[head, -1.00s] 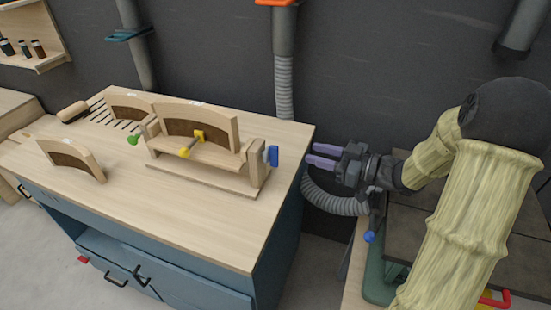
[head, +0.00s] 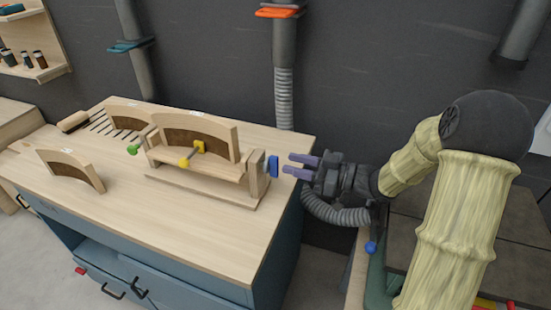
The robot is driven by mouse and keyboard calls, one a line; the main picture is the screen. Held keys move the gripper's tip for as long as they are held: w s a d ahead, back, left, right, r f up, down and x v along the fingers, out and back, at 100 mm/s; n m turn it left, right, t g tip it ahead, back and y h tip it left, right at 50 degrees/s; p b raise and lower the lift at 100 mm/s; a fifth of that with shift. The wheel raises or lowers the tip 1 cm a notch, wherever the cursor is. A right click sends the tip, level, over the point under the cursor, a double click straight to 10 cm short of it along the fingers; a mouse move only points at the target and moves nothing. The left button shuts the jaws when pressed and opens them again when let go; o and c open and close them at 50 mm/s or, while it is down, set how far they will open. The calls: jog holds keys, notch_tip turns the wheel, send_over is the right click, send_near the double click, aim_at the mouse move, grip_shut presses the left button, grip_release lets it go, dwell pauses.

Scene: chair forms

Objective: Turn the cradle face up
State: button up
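The cradle (head: 188,172) is a wooden frame on a wooden base on the workbench. A curved wooden form (head: 216,134) with a dark brown inner face stands in it. A yellow-handled clamp (head: 191,154) is at its front, a green knob (head: 133,149) at its left end and a blue handle (head: 273,166) at its right end. My gripper (head: 296,165) is just right of the blue handle, its two purple fingers apart and pointing left toward it. Nothing shows between the fingers. Whether a fingertip touches the handle I cannot tell.
A second curved form (head: 70,168) lies at the bench's left front; another (head: 127,112) stands at the back beside a brush (head: 74,122) and a slatted rack (head: 99,122). The bench top (head: 190,230) is clear in front. A grey hose (head: 335,212) hangs behind my gripper.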

aim_at(275, 157)
jog(key=x, duration=0.6)
jog(key=shift+d, duration=0.1)
grip_shut()
jog(key=shift+f, duration=0.1)
